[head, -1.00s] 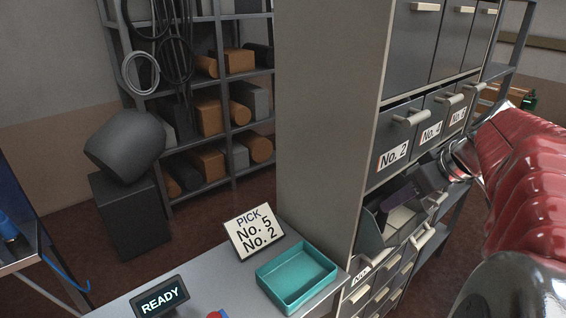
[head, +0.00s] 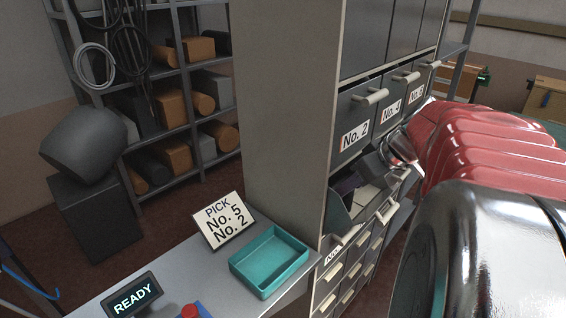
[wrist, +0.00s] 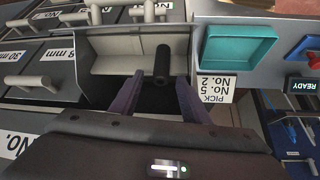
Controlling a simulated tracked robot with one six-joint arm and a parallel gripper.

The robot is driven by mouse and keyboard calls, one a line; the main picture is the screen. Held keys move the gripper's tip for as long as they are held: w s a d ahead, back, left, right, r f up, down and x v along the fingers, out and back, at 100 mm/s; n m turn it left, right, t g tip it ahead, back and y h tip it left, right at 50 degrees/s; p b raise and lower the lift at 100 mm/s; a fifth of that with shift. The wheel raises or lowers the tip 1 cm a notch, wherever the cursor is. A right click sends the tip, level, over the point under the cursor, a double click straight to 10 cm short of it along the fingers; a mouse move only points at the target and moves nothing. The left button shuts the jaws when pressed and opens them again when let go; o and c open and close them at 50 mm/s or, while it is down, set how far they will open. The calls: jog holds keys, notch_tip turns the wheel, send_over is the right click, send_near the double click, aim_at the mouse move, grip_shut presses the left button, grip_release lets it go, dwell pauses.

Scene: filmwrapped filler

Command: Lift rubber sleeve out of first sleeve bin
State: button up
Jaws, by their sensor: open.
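The rubber sleeve (wrist: 162,64) is a short black cylinder in the open bin (wrist: 112,66), which has a pale inside, in the wrist view. My gripper (wrist: 160,82) is open, its two dark purple fingers on either side of the sleeve in the picture. Contact with the sleeve or its depth between the fingers cannot be told. In the head view the open bin (head: 337,217) sticks out of the cabinet below the No. 2 drawer. One of my fingers (head: 347,184) shows dimly over it; the sleeve cannot be made out there.
A teal tray (head: 236,268) stands on the bench beside the cabinet (head: 282,120). Behind it is a sign (head: 225,221) reading PICK No. 5, No. 2. A READY display (head: 133,296) is at the front. Closed drawers with handles surround the bin.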

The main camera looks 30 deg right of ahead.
jog(key=shift+c, duration=0.7)
grip_shut()
